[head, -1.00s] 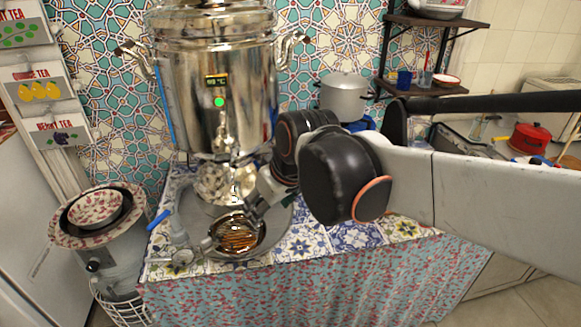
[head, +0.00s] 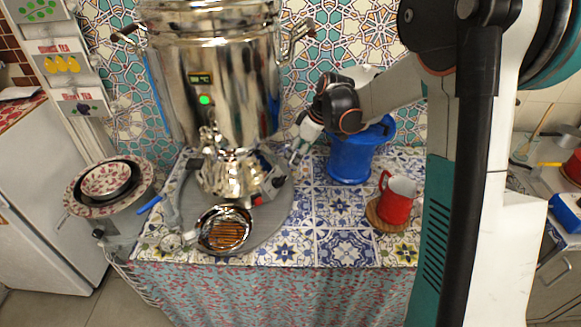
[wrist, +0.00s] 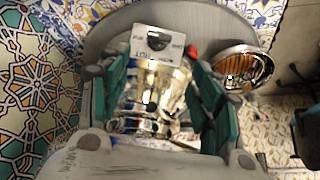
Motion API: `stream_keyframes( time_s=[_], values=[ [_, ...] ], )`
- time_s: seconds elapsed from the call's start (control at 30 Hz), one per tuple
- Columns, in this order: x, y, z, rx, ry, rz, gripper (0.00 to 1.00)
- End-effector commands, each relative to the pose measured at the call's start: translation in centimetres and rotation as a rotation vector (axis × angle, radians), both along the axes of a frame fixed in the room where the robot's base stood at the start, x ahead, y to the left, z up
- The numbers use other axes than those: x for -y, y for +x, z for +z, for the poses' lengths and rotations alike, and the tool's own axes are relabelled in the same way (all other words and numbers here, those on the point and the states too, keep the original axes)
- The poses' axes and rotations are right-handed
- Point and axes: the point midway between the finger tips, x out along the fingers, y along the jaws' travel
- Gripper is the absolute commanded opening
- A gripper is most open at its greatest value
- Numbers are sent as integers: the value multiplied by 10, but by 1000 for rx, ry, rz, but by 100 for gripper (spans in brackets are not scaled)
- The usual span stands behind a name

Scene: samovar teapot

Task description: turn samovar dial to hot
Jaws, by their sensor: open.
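The samovar (head: 225,95) is a large shiny metal urn with a lit display and a green light on its front. In the wrist view, a pale dial plate (wrist: 139,45) with printed words, one reading HOT, lies just ahead of my fingers. A dark round knob (wrist: 157,41) is on it; which mark it points to is not clear. My gripper (wrist: 160,90) is open, its green-padded fingers on either side of the samovar's shiny base, with the plate beyond the fingertips. In the head view, my gripper (head: 298,150) is at the samovar's lower right side.
A round grey tray (head: 275,215) lies under the samovar, with a slatted drip bowl (head: 225,230) in front. A blue container (head: 350,160) and a red mug (head: 397,200) stand to the right. Patterned bowls (head: 107,180) are at the left. Tiled counter between tray and mug is clear.

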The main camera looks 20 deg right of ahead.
Motion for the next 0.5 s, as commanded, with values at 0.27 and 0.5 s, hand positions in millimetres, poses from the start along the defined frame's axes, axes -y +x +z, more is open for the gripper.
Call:
stream_keyframes(
  time_s=[0.27,0.5],
  values=[
    [-5,8,-24,-1,1,12,58],
    [-18,20,-68,0,0,12,58]
  ],
)
